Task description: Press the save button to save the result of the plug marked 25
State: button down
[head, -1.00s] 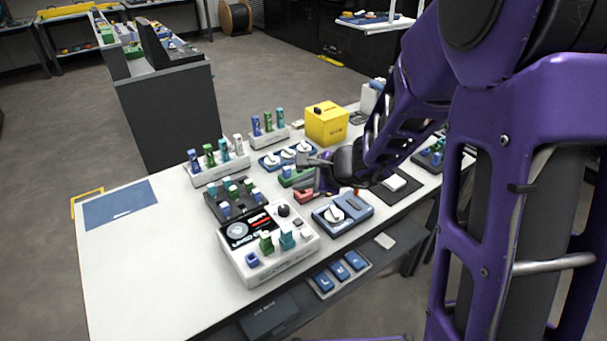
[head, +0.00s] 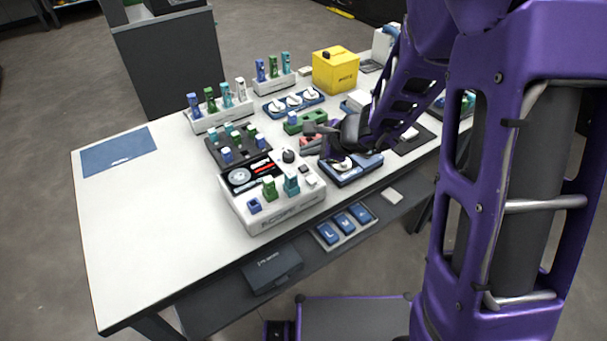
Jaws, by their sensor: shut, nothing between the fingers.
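A white tester box (head: 282,214) stands near the table's front edge. Its top has a round dial (head: 239,177), red-and-black displays (head: 263,168), a black knob (head: 288,156) and small buttons (head: 308,175) at its right; which is save cannot be read. A green plug (head: 269,189) and a teal plug (head: 291,185) stand upright in it, beside a blue socket piece (head: 254,205). No plug number is legible. My gripper (head: 318,142) is shut and empty, right of and behind the box, near a blue unit with a white dial (head: 350,168) that my arm partly covers.
A black tray of plugs (head: 238,146) is behind the box. Racks of plugs (head: 218,118), a blue three-dial unit (head: 293,103), a green block (head: 305,121) and a yellow box (head: 335,70) stand farther back. The table's left side (head: 135,220) is clear except for a blue mat (head: 119,152).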

jog(key=shift+f+b, duration=0.65)
jog(key=shift+f, duration=0.35)
jog(key=shift+f, duration=0.15)
dwell(1.2)
jog(key=shift+f+b, duration=0.25)
jog(key=shift+b, duration=0.4)
jog(key=shift+f, duration=0.5)
jog(key=shift+r, duration=0.15)
dwell(0.5)
jog(key=shift+r+p, duration=0.4)
jog(key=shift+r, duration=0.4)
notch_tip(320, 180, up, 5)
jog(key=p, duration=0.3)
jog(key=shift+p, duration=0.4)
